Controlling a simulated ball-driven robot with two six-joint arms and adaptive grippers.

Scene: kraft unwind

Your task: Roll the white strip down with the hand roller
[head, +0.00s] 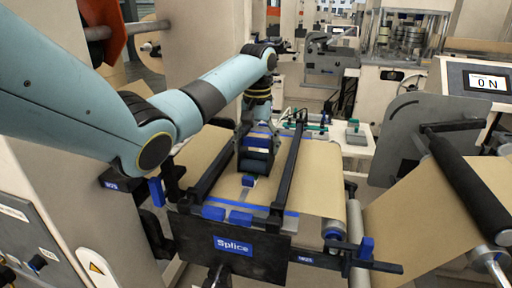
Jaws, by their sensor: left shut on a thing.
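My left gripper (257,140) comes down from the upper left over the splice table, between its two dark rails. It is shut on a dark, blue-marked tool that looks like the hand roller (256,160), held low over or on the brown kraft web (322,180); contact cannot be told. The roller's underside is hidden. My right gripper is not in view.
A black panel marked "Splice" (233,246) with blue tabs fronts the table. Dark rails (287,165) flank the roller. Small tools lie on a pale bench behind.

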